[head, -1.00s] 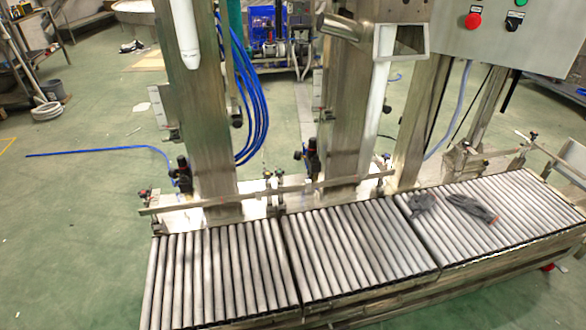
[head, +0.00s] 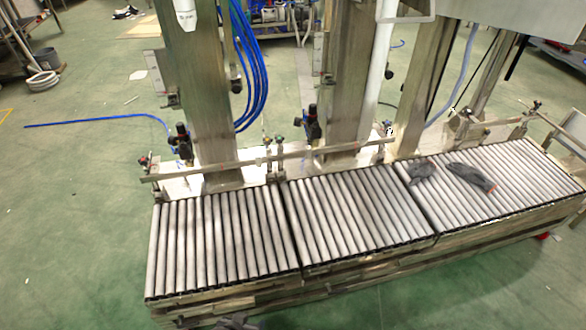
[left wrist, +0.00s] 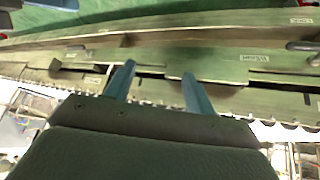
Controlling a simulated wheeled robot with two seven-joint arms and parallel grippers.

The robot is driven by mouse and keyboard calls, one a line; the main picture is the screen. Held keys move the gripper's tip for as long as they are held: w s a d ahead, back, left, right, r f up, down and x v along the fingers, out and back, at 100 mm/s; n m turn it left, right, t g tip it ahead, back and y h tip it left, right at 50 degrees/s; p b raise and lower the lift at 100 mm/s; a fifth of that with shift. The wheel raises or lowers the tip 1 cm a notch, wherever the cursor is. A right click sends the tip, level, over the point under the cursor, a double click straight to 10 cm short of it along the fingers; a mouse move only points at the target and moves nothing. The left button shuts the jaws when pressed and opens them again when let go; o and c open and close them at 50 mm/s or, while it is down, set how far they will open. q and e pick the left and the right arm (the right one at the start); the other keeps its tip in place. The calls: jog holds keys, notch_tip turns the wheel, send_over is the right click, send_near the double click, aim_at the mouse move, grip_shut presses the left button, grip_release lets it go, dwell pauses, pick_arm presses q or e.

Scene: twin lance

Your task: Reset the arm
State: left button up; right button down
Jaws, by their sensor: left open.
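My left gripper (head: 238,322) shows only as a small dark piece at the bottom edge of the head view, in front of the roller conveyor (head: 222,245). In the left wrist view my left gripper (left wrist: 159,70) has two blue fingers standing apart with nothing between them. Pale green-grey metal beams lie beyond the fingertips there. My right gripper is in neither view now.
The conveyor runs across the front in several sections. Dark gloves (head: 470,177) lie on its right section. Steel columns (head: 203,110) and a rail (head: 270,158) stand behind it. Blue hoses (head: 245,80) hang between columns. Green floor (head: 70,220) is open at left.

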pick_arm(q)
jog(key=s+d+f+t+h, duration=0.1)
jog(key=d+f+t+h, duration=0.1)
jog(key=d+f, duration=0.65)
jog(key=s+a+r+g+y+p, duration=0.1)
jog(key=r+p, duration=0.5)
jog(key=r, duration=0.7)
jog(key=s+a+r+g+y+p, duration=0.1)
jog(key=s+a+r+g+p, duration=0.2)
jog(key=r, duration=1)
jog(key=s+a+r+g+p, duration=0.2)
jog(key=a+r+p, duration=0.3)
jog(key=r+p, duration=0.5)
notch_tip(320, 180, up, 3)
jog(key=shift+s+a+r+y+p, duration=0.1)
jog(key=shift+s+a+y+p, duration=0.2)
jog(key=shift+s+a+y, duration=0.1)
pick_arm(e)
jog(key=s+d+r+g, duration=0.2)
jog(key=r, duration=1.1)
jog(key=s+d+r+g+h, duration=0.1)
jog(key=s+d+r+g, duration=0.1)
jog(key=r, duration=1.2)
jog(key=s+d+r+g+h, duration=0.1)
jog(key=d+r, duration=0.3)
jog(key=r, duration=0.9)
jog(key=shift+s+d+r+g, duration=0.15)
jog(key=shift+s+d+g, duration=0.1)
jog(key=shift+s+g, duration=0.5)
